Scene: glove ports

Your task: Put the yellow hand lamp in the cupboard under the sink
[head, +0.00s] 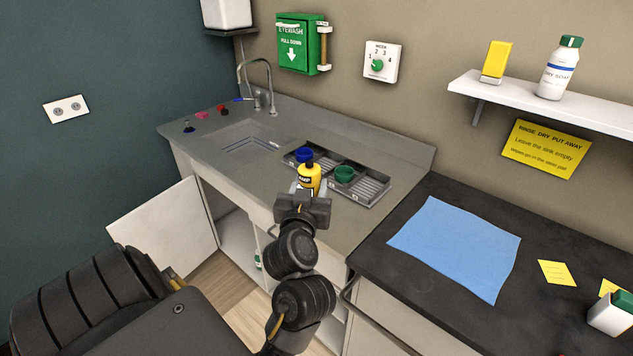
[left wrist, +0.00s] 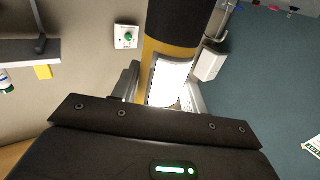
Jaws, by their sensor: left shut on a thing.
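The yellow hand lamp (head: 309,180), with a black top and a white label, is upright in my left gripper (head: 308,192). In the head view it shows in front of the draining rack, over the counter's front part; its height above the counter is unclear. In the left wrist view the lamp (left wrist: 168,65) stands between the fingers (left wrist: 160,88), which are shut on it. The cupboard (head: 237,240) under the sink (head: 250,140) is open, its white door (head: 165,228) swung out to the left. My arm hides part of the cupboard front. My right gripper is not in view.
A draining rack (head: 375,190) holds a blue cup (head: 303,154) and a green cup (head: 344,173). A green-capped bottle (head: 258,261) stands low by the cupboard. A tap (head: 258,85) rises behind the sink. A blue cloth (head: 455,245) lies on the dark worktop (head: 400,290) at right.

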